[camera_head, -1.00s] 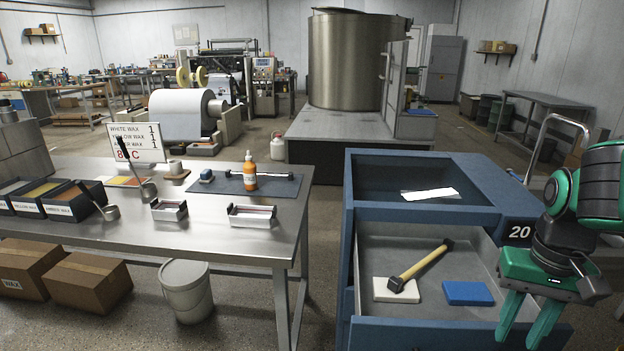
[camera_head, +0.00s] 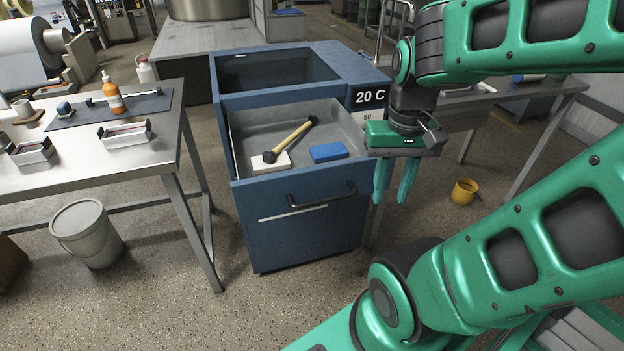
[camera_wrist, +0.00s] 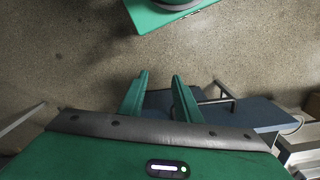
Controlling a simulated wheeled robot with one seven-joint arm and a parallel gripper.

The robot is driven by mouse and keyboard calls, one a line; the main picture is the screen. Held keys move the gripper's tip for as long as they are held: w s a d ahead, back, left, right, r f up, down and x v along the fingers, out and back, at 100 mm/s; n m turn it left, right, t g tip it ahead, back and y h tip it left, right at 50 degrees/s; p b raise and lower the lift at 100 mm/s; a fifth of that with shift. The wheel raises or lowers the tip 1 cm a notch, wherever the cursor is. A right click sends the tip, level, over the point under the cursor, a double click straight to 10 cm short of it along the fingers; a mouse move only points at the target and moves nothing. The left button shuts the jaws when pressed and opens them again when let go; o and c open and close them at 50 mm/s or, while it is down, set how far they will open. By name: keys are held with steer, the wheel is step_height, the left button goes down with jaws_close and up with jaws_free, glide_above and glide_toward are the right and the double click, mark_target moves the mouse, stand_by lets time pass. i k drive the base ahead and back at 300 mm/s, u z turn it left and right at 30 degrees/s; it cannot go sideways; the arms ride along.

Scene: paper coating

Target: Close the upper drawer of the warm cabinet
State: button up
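The warm cabinet (camera_head: 355,72) is blue, with a "20 C" label on its right side. Its upper drawer (camera_head: 240,135) is pulled out, showing a grey inside with a hammer (camera_head: 290,140), a white block (camera_head: 263,165) and a blue block (camera_head: 328,152). The drawer front has a dark bar handle (camera_head: 322,197). My gripper (camera_head: 393,197) points down just right of the drawer front, empty, its green fingers apart. In the wrist view the open fingers (camera_wrist: 158,100) show with blue surfaces and a dark bar, likely the handle (camera_wrist: 215,97), beyond them.
A steel table (camera_head: 150,150) with small trays and an orange bottle (camera_head: 112,95) stands left of the cabinet. A bucket (camera_head: 86,233) is on the floor below it. A yellow pot (camera_head: 465,191) sits on the floor at right. The floor in front of the drawer is clear.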

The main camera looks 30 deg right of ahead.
mark_target(307, 185)
steer(key=z, duration=2.85)
steer(key=i, duration=0.45)
steer(key=u, duration=2.9)
